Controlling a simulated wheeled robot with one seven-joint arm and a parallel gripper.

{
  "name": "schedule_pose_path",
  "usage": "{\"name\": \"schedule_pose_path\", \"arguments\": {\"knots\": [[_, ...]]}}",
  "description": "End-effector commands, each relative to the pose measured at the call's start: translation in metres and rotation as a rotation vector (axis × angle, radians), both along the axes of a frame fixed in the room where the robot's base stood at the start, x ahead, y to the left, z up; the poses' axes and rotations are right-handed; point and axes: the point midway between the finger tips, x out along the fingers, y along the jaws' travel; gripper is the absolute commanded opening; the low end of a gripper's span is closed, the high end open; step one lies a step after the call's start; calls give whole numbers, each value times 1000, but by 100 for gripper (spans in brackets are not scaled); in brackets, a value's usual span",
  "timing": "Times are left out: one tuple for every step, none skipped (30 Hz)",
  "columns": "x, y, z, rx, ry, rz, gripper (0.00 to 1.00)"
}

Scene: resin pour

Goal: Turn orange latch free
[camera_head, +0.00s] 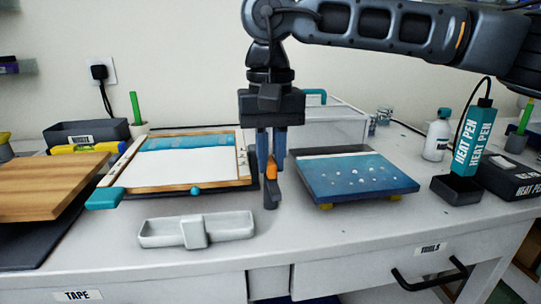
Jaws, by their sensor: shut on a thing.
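The orange latch (271,171) shows as a small orange piece at the right side of a wooden-framed tray (246,181). My gripper (270,172) points straight down over it, with its blue fingers around the orange piece. The gripper is shut on the latch. The fingers hide part of the latch, and its exact angle is hard to tell. A dark piece (270,198) stands just below the orange part. The framed tray holds a white and blue panel (190,165).
A blue resin panel (358,178) stands on yellow supports close to the right. A grey holder (197,231) lies in front. A wooden board (45,186) is at left. The heat pen box (470,140) and its black stand are at right. A clear box (335,125) stands behind.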

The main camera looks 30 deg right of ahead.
Motion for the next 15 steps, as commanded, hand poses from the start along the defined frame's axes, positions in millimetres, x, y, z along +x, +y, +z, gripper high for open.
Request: {"name": "schedule_pose_path", "arguments": {"knots": [[0,0,1,1,0,3,0],[0,1,1,1,0,4,0],[0,0,1,1,0,3,0],[0,1,1,1,0,3,0],[0,1,1,1,0,3,0],[0,1,1,1,0,3,0],[0,1,1,1,0,3,0],[0,1,1,1,0,3,0],[0,1,1,1,0,3,19],[0,1,1,1,-1,3,22],[0,0,1,1,-1,3,25],[0,0,1,1,-1,3,28],[0,0,1,0,-1,3,31],[0,0,1,0,-1,2,34],[0,0,1,0,-1,2,38]]}}
